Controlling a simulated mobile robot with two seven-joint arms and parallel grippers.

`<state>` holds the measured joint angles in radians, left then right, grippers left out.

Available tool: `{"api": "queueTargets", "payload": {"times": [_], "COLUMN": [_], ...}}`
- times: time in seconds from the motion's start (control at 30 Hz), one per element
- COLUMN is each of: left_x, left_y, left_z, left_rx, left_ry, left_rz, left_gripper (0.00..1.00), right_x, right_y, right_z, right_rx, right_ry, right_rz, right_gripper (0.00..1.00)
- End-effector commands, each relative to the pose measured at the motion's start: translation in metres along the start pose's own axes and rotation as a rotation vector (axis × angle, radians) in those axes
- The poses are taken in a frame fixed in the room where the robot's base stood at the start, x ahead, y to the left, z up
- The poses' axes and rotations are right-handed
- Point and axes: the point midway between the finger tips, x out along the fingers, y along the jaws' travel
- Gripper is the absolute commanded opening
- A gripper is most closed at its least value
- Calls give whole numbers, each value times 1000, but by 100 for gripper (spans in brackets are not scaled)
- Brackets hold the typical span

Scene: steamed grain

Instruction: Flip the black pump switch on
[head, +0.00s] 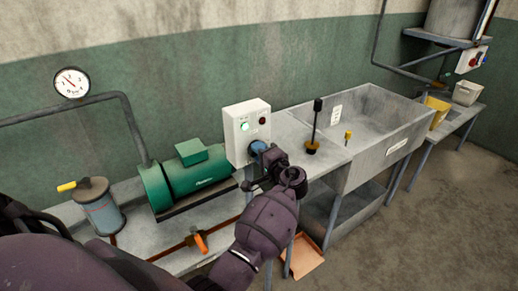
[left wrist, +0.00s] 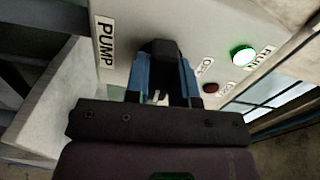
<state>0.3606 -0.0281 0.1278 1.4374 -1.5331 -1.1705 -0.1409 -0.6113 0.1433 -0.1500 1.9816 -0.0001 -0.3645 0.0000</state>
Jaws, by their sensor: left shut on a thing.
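The white pump control box (head: 238,122) stands on the bench against the wall, right of the green pump motor (head: 195,176). In the left wrist view its face carries a PUMP label (left wrist: 106,43), a glowing green RUN light (left wrist: 242,55) and a dark red light (left wrist: 211,88). The black switch (left wrist: 160,48) sits between the blue fingers of my left gripper (left wrist: 163,72), which is shut on it. In the head view my left gripper (head: 258,147) is against the lower front of the box and hides the switch. My right gripper is not in view.
A pressure gauge (head: 71,82) and pipe are at the left. A grey pot with a yellow handle (head: 97,207) and an orange-handled valve (head: 200,241) are nearby. A black lever (head: 315,122) and a metal sink (head: 367,117) are at the right.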

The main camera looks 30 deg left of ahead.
Motion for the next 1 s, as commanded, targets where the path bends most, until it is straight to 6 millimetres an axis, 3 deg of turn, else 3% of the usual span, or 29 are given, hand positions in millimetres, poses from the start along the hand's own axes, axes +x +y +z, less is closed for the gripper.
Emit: {"api": "queueTargets", "payload": {"times": [0.73, 0.77, 0.8, 0.9, 1.0], "left_x": [1, 1, 1, 0, 0], "left_y": [-1, -1, -1, -1, -1], "left_z": [0, 0, 0, 0, 0], "left_rx": [104, 104, 104, 103, 102], "left_ry": [1, 1, 1, 1, 0], "left_rz": [-3, -3, -3, -2, -1], "left_gripper": [0, 25, 31, 47, 49], "right_x": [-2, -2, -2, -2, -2], "right_y": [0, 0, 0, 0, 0], "right_z": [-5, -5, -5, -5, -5], "right_rx": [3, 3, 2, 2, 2], "right_ry": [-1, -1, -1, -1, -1], "right_rz": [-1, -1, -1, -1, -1], "right_gripper": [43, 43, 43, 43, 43]}}
